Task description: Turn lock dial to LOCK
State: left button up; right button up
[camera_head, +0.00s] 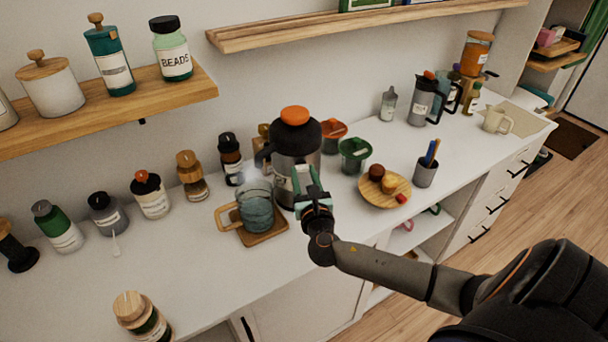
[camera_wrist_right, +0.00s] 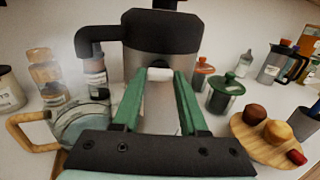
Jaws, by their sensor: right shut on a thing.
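A steel pump pot (camera_head: 284,165) with a black top and an orange knob (camera_head: 295,116) stands at mid-counter in the head view. Its black spout points left. In the right wrist view, the pot (camera_wrist_right: 160,38) fills the top middle. My right gripper (camera_head: 306,180) is at the pot's front. Its green fingers are closed on a small white piece (camera_wrist_right: 159,74), seemingly the lock dial, on the pot's front. The fingers cover most of it, and no LOCK marking or dial setting is readable. My left gripper is not in view.
A glass mug (camera_head: 257,210) with a wooden handle stands on a wooden coaster close left of the gripper. A round wooden plate (camera_head: 372,198) with small foods lies to the right. Green (camera_head: 354,154) and orange-red lidded pots stand nearby.

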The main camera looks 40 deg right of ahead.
grip_shut()
jog(key=shift+m, duration=0.3)
jog(key=m+b, duration=0.5)
jog(key=m, duration=0.8)
jog(key=shift+m+b, duration=0.75)
jog(key=shift+m, duration=1.35)
